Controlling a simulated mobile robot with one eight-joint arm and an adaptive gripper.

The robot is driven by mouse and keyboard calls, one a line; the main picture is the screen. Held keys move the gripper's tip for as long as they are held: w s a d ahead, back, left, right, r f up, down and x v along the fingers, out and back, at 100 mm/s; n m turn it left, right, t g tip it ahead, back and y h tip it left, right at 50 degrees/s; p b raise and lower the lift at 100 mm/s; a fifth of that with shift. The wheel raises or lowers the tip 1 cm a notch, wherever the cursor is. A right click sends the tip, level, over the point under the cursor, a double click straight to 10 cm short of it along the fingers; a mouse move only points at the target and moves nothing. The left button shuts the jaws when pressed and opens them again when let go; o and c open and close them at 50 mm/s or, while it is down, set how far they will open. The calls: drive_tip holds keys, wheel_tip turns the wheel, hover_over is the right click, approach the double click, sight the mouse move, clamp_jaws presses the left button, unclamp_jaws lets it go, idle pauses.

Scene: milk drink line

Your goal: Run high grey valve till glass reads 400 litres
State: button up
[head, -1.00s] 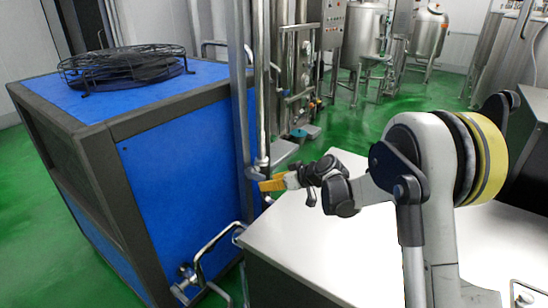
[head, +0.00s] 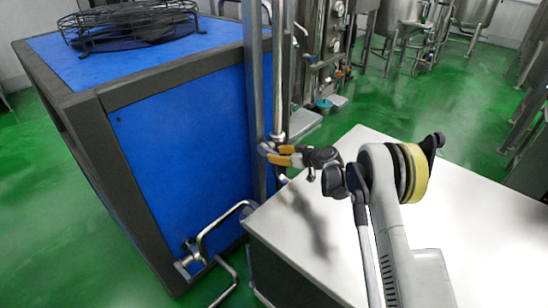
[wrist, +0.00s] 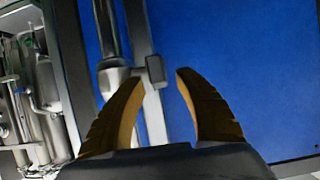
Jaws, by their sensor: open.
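A grey valve with a small blocky handle (wrist: 154,68) sits on the upright steel pipe (wrist: 107,30) in the wrist view. The handle is just ahead of my gripper (wrist: 152,78), near the gap between the fingertips. My gripper's two yellow-brown fingers are apart, with nothing held between them. In the head view my gripper (head: 270,153) points left at the same pipe (head: 279,80), close to the valve. Whether a finger touches the handle cannot be told. No sight glass or litre reading can be made out.
A blue-panelled cabinet (head: 180,130) with a dark frame stands directly behind the pipe. A grey post (head: 254,90) runs beside the pipe. A white-topped table (head: 310,235) lies under my arm. A bent pipe (head: 218,222) is low at front. Green floor (head: 460,110) is open at right.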

drive_tip(key=shift+x, duration=1.05)
drive_tip(key=shift+c, duration=0.5)
clamp_jaws()
drive_tip(key=shift+d, duration=0.1)
